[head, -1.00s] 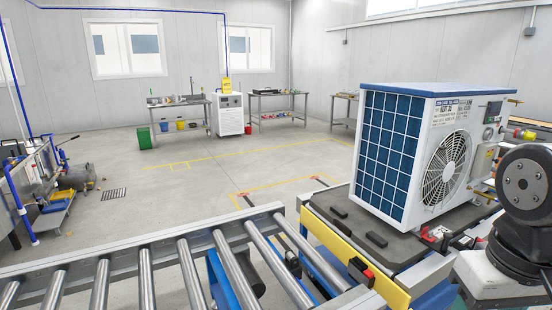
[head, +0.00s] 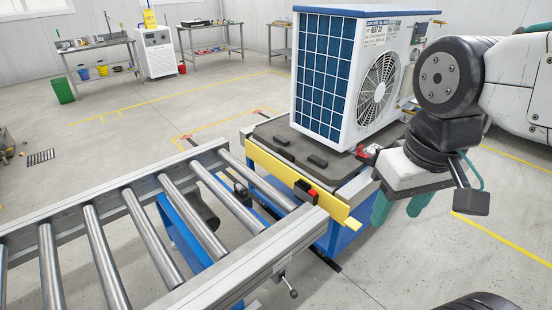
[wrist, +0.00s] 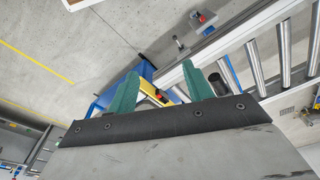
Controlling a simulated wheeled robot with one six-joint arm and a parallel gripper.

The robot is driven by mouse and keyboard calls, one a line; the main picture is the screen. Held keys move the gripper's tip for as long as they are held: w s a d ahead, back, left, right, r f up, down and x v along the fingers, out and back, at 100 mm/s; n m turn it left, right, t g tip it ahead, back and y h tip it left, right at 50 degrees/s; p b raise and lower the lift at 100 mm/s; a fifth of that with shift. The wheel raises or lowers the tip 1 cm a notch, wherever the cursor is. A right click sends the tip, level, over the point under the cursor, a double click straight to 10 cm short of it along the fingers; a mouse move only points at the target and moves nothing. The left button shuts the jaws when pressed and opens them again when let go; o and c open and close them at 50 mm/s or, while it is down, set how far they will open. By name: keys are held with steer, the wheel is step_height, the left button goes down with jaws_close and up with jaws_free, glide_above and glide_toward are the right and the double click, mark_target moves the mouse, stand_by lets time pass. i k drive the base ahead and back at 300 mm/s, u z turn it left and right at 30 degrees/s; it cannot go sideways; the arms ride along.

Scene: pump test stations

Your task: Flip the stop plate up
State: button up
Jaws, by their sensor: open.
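The stop plate, a long yellow plate (head: 290,178), runs along the table edge facing the roller conveyor. It looks to lie against the side, with its upper edge near the table top; its exact tilt is hard to tell. A black block with a red part sits at its middle. My gripper (head: 400,206), with green fingers, is to the right of the plate's near end, apart from it. In the wrist view, my gripper (wrist: 160,72) is open and empty, and part of the yellow plate (wrist: 150,90) shows beyond, between the fingers.
The roller conveyor (head: 140,238) ends at the plate. A white and blue outdoor unit (head: 350,75) stands on a dark pallet (head: 275,130) on the blue-framed table. A grey box with a red button (wrist: 201,19) shows in the wrist view. The floor on the right is open.

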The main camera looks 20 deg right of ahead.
mark_target(339, 212)
steer(key=z, duration=0.55)
steer(key=k, duration=1.25)
steer(key=u, duration=0.1)
steer(key=i, duration=0.6)
steer(key=u, duration=0.5)
steer(key=i, duration=0.95)
steer(key=z, duration=0.45)
